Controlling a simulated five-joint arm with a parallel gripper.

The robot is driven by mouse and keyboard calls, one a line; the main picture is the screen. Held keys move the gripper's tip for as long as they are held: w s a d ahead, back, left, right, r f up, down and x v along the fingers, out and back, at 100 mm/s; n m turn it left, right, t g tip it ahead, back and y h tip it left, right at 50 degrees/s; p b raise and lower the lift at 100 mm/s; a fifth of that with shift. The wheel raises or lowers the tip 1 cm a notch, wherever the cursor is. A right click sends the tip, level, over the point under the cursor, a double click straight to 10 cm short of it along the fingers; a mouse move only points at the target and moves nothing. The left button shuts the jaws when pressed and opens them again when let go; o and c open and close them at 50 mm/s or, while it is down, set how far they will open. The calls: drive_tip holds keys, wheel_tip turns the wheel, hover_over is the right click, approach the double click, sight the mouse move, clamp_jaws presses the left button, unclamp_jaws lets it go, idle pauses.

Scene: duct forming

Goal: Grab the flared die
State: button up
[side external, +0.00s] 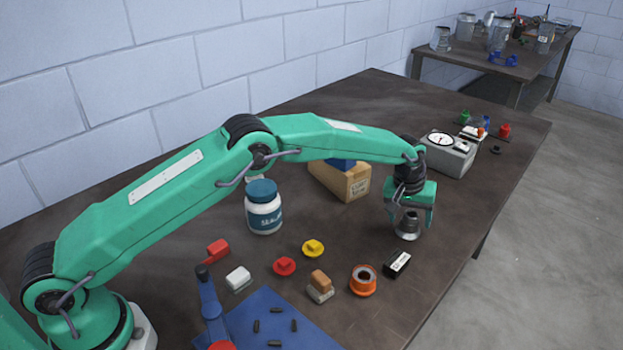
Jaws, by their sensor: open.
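A grey metal piece with a wide flared foot, which looks like the flared die (407,232), stands upright on the brown table at the right front. My gripper (410,212) points down right over it, with its green jaws open and on either side of the die's upper part. The top of the die is partly hidden by the jaws. I cannot tell whether either jaw touches it.
A black block (397,263) and an orange flanged ring (363,281) lie close in front. A wooden box (340,181), a white jar with blue lid (263,212) and a grey gauge box (449,156) stand around. Small coloured parts and a blue plate (258,310) lie nearer.

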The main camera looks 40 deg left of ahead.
drive_tip(key=c, duration=1.4)
drive_tip(key=shift+r, duration=0.1)
drive_tip(key=shift+v, duration=0.8)
clamp_jaws()
drive_tip(key=r, duration=0.2)
drive_tip(key=shift+d+r, duration=0.2)
drive_tip(key=shift+r, duration=0.2)
drive_tip(key=s+d+r, duration=0.6)
drive_tip(key=s+d, duration=0.1)
drive_tip(key=s, duration=0.1)
drive_tip(key=shift+s+d+r, duration=0.15)
drive_tip(key=shift+s+r, duration=0.15)
